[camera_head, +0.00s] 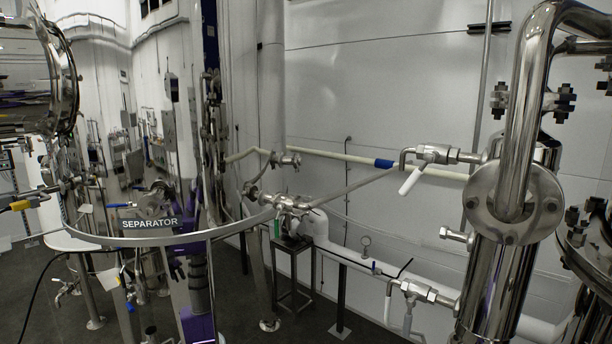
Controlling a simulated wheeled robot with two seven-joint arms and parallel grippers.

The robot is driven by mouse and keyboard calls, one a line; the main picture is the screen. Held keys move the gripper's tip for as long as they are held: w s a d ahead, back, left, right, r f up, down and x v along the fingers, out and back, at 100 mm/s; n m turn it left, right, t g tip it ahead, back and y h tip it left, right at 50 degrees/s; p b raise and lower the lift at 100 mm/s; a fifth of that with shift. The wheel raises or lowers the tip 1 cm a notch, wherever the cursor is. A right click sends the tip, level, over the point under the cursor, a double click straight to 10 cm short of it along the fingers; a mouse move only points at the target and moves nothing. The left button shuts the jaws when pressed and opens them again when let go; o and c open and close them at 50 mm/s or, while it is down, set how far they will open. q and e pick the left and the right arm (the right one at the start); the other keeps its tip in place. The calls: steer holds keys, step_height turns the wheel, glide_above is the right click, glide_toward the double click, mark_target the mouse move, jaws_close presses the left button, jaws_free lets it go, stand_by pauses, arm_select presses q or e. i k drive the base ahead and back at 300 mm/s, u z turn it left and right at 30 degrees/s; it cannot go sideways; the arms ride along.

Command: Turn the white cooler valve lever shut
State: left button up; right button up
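A white valve lever (412,180) hangs slanting down and to the left from a steel valve (432,154) on the upper side fitting of the shiny vertical vessel at the right. A second pale lever (387,304) hangs nearly straight down from a lower valve (411,289) beside the same vessel. No label shows on either one, so I cannot tell which is the cooler lever. Neither of my grippers is in view, and nothing is touching the levers.
The steel vessel (492,285) with bolted flanges fills the right side. A separator tank with a label (150,223) and a curved steel band stands at the left. A white pipe (350,256) runs low along the wall. Dark floor (240,300) shows between.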

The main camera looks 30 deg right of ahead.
mark_target(430, 158)
steer(key=k, duration=0.5)
steer(key=u, duration=1.1)
steer(key=i, duration=0.55)
steer(key=z, duration=2.85)
